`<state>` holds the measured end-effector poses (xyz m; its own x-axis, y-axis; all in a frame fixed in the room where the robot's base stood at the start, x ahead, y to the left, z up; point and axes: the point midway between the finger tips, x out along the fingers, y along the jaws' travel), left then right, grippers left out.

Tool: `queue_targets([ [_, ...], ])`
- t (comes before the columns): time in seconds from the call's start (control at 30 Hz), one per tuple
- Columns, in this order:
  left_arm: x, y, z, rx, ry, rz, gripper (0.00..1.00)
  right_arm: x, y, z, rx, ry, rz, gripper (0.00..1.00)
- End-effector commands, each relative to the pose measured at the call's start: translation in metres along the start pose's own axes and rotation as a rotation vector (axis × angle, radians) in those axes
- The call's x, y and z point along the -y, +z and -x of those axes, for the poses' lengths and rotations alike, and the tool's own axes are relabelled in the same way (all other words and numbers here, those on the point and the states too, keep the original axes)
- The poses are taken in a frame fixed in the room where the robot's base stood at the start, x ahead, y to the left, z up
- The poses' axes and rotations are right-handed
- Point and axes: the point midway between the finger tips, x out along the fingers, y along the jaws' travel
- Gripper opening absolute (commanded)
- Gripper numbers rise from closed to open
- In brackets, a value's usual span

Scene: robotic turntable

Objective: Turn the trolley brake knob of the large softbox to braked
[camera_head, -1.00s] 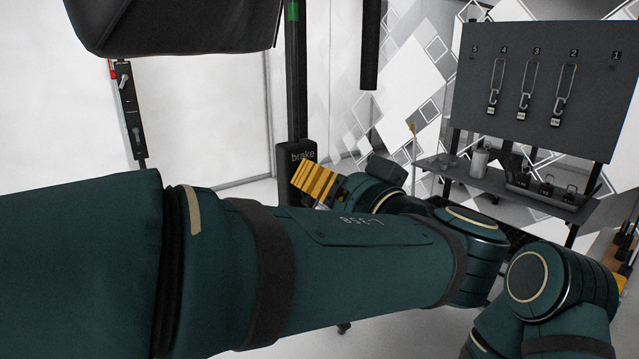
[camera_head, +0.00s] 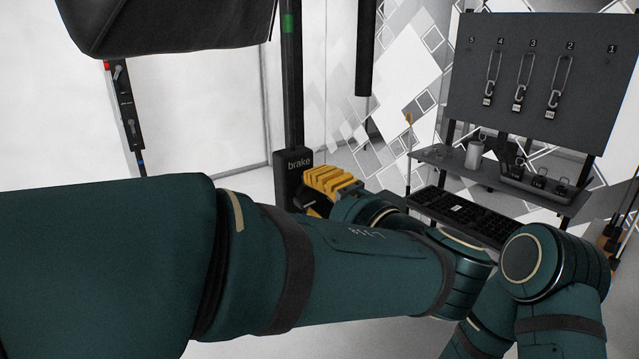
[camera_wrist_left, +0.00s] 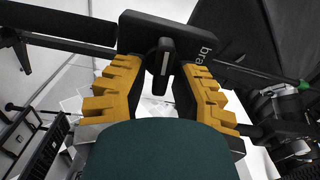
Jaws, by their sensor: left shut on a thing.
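The black brake box (camera_head: 289,166), lettered "brake", sits low on the dark stand post under the large softbox (camera_head: 165,22). Its black knob (camera_wrist_left: 163,62) shows in the left wrist view as a lever with a pale line. My left gripper (camera_head: 310,188) is at the front of the box. In the wrist view its yellow fingers (camera_wrist_left: 160,78) stand on either side of the knob and are shut on it. In the head view the fingers and arm hide part of the knob. My right gripper is out of view.
A dark pegboard (camera_head: 530,80) with hanging clips stands at the right, above a shelf (camera_head: 440,160) with a canister (camera_head: 474,155). A black slotted tray (camera_head: 465,215) lies below. My own left arm covers much of the foreground.

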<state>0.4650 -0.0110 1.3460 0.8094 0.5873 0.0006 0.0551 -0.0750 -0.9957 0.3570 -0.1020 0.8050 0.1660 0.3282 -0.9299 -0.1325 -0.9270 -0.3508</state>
Motion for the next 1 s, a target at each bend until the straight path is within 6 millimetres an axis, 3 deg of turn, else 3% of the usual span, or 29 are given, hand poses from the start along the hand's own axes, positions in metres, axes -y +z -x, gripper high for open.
queue_targets([
  [0.77,0.0014,0.0008,-0.0023,0.005,-0.005,-0.105,0.00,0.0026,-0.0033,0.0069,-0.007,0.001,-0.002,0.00],
  [0.8,0.0014,0.0008,-0.0023,0.005,-0.005,-0.105,0.35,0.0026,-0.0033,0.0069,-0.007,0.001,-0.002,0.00],
  [0.83,0.0014,0.0008,-0.0023,0.005,-0.005,-0.105,0.42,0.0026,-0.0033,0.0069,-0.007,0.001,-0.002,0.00],
  [1.0,0.0003,0.0005,-0.0014,0.003,-0.003,-0.106,0.42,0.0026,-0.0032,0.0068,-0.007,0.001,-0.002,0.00],
])
